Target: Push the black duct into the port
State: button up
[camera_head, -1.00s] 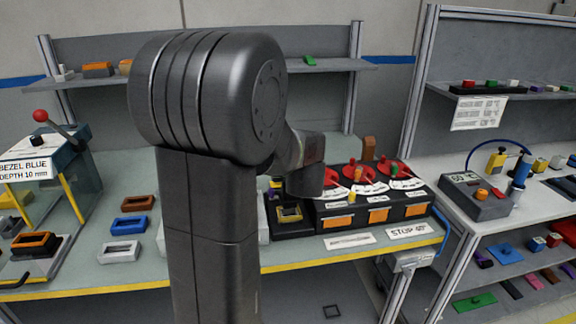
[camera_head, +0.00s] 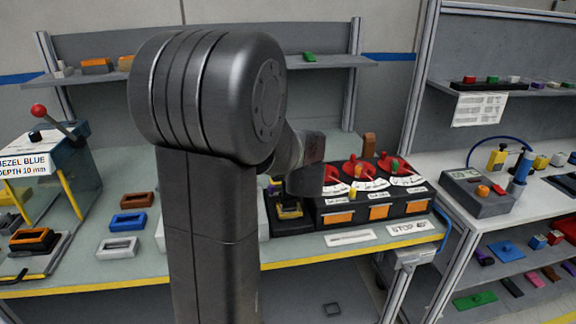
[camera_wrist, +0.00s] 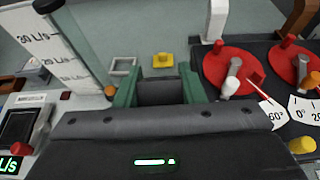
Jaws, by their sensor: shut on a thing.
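My gripper (camera_wrist: 158,88) has green fingers, seen in the wrist view closed on a dark piece that I take for the black duct (camera_wrist: 160,93). The duct spans the space between the fingers. In the head view my arm hides most of the gripper and the duct, left of the black dashboard module (camera_head: 332,219). The module carries red dials on top and orange patches on its front. A red dial (camera_wrist: 228,68) lies just right of the fingers in the wrist view. I cannot make out the port or whether the duct touches it.
A clear gauge column marked in L/s (camera_wrist: 80,35) stands at the left in the wrist view. A grey square frame (camera_wrist: 123,66) and a yellow piece (camera_wrist: 163,60) lie beyond the fingers. Blue (camera_head: 128,223) and brown (camera_head: 137,201) bezels lie on the bench.

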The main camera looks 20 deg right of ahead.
jog(key=shift+f+b, duration=1.7)
jog(key=shift+f, duration=0.15)
jog(key=o, duration=1.3)
jog(key=shift+r, duration=0.1)
jog(key=p+v, duration=0.1)
jog(key=v, duration=1.2)
jog(key=shift+s+a+r, duration=0.1)
jog(key=shift+s+r, duration=0.1)
jog(key=shift+s, duration=0.15)
